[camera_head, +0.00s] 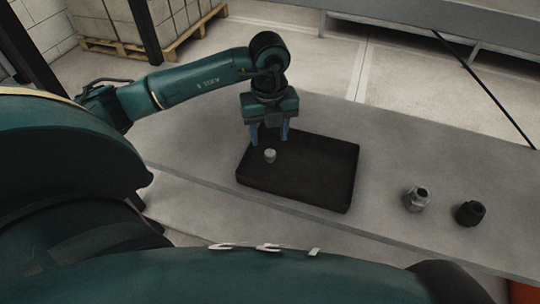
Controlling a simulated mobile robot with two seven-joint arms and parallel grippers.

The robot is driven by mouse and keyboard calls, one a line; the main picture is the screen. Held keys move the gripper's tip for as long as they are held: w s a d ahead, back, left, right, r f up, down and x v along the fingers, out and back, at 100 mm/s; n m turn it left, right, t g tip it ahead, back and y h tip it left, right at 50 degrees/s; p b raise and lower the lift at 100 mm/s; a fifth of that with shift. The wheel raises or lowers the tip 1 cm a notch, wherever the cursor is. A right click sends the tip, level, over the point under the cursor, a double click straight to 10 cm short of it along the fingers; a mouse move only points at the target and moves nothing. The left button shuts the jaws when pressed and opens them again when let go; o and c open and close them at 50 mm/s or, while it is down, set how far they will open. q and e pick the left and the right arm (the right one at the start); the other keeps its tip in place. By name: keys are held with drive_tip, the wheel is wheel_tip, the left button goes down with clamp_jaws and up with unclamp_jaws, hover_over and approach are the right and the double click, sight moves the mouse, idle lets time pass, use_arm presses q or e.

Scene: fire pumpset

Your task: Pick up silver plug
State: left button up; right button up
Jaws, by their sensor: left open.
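A small silver plug (270,156) stands on a black tray (320,178) on the grey bench, near the tray's left side. My left gripper (270,138) points down just above and behind the plug, over the tray's far left part. Its blue fingers are apart, one on each side, with nothing between them that I can see. Whether the fingertips reach the plug's height is hard to tell. My right gripper is not in view.
A silver fitting (416,198) and a dark fitting (469,213) stand on the grey bench (420,155) right of the tray. The bench between them and the tray is clear. Stacked blocks on a wooden pallet (160,45) stand on the floor behind.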

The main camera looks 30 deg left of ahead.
sight(270, 152)
use_arm(q)
drive_tip(key=shift+d+f, duration=0.1)
drive_tip(key=shift+f, duration=3.1)
drive_tip(key=shift+c, duration=0.2)
clamp_jaws()
